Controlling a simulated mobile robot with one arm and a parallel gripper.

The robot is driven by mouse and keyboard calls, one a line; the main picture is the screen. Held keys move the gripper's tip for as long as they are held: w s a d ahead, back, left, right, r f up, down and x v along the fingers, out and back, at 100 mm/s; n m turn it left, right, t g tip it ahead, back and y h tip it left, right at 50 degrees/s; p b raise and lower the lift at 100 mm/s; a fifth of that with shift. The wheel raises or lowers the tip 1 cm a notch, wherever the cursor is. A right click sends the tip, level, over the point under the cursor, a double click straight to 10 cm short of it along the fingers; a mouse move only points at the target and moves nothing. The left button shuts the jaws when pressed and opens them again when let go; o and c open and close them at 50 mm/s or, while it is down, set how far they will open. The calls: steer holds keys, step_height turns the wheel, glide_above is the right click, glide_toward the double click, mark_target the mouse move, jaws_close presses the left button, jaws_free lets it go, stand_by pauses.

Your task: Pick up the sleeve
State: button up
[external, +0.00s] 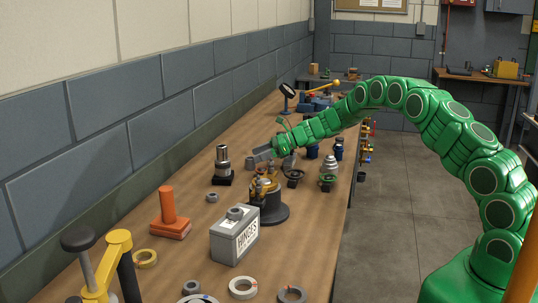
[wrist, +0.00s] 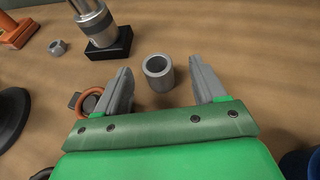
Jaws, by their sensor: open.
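The sleeve, which I take to be the short grey hollow cylinder (wrist: 157,79), stands upright on the wooden bench in the wrist view, its round opening facing up. My gripper (wrist: 160,66) is open, with one grey finger on each side of the sleeve. A gap shows between the sleeve and each finger, and nothing is held. In the external view my gripper (external: 260,155) hangs low over the bench.
A metal cylinder on a black base (external: 222,165) stands close by, also in the wrist view (wrist: 102,28). A small grey nut (wrist: 57,47), a round dark stand (external: 270,207) and a HINGES box (external: 234,236) are near.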

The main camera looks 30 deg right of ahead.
mark_target(247, 160)
steer(key=shift+s+x, duration=0.2)
steer(key=shift+x, duration=2.8)
steer(key=shift+f, duration=0.15)
steer(key=shift+c, duration=0.3)
steer(key=c, duration=1.1)
